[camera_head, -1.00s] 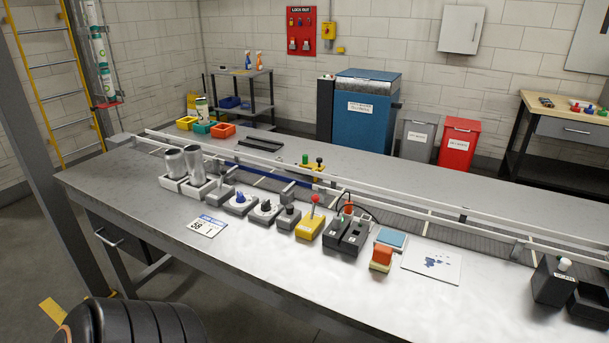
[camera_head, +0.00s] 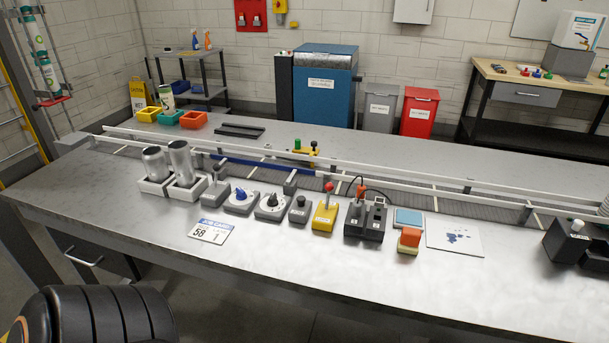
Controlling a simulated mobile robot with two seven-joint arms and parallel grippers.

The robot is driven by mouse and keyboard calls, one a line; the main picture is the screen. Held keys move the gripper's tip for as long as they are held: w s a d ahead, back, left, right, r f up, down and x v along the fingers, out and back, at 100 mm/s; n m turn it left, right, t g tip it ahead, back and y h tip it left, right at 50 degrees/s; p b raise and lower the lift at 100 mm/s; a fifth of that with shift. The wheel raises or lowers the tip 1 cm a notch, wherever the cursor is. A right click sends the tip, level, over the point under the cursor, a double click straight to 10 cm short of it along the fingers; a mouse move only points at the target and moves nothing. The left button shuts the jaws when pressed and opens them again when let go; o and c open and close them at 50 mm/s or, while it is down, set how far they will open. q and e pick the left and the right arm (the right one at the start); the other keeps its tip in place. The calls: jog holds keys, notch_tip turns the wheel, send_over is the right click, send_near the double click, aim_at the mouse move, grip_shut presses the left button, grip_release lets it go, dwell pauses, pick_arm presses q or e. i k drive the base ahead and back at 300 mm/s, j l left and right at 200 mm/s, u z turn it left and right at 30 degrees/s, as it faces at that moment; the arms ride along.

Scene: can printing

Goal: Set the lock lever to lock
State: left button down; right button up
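A yellow box with a red-knobbed lever (camera_head: 325,213) stands on the workbench (camera_head: 330,265), in a row of controls near the middle. The lever stands roughly upright. A grey box with a short lever (camera_head: 216,192) stands at the left of the row, beside two metal cans. No readable lock marking shows on either box, so I cannot tell for sure which is the lock lever. Neither of my grippers is in view, and nothing touches the controls.
Two cans (camera_head: 180,160) stand in white holders. A blue-knob dial (camera_head: 240,200), a black-knob dial (camera_head: 271,205) and a dark two-part box (camera_head: 366,222) share the row. A railed conveyor (camera_head: 420,180) runs behind. The bench front is mostly clear around a card (camera_head: 211,231).

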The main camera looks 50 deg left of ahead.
aim_at(329, 187)
jog(key=k+j, duration=0.15)
jog(key=j, duration=0.2)
jog(key=k+j, duration=0.15)
jog(key=j, duration=0.2)
jog(key=k+j, duration=0.15)
jog(key=j, duration=0.2)
jog(key=k+j, duration=0.15)
jog(key=j, duration=0.25)
jog(key=k+j, duration=0.1)
jog(key=j, duration=0.25)
